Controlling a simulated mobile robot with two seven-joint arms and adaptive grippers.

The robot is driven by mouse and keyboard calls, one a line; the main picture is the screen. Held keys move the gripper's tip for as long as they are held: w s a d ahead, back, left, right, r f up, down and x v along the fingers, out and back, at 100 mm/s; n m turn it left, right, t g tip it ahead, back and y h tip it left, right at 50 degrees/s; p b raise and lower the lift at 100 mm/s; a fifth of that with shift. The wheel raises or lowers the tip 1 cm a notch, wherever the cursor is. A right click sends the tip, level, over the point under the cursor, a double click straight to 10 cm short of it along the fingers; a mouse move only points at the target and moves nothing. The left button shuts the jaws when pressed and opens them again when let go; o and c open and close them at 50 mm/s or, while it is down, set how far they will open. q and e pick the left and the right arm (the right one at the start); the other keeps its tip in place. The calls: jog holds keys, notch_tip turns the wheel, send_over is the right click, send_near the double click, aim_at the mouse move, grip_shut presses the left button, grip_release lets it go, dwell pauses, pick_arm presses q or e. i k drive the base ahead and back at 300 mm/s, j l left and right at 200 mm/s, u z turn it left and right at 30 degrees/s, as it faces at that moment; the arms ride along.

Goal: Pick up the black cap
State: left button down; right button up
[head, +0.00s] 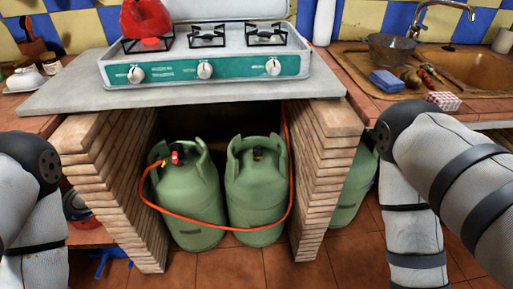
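A small dark piece (258,153), which looks like the black cap, sits on top of the right green gas bottle (256,195) inside its collar. It is too small to make out clearly. The bottle stands upright under the stove counter, between two brick walls. My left arm shows at the left edge and my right arm at the right. Both grippers are out of the frame, so whether they are open or shut is hidden.
The left gas bottle (192,200) has a red regulator (176,154) and an orange hose (195,217) looping across both bottles. The brick walls (115,195) and counter slab (230,95) frame the opening. A gas stove (205,68) stands above. Tiled floor (228,268) in front is clear.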

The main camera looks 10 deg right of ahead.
aim_at(258, 150)
jog(key=i+l+z, duration=0.25)
jog(key=i+l, duration=0.15)
jog(key=l, duration=0.2)
jog(key=i+l+z, duration=0.25)
jog(key=i+l, duration=0.25)
jog(key=l, duration=0.1)
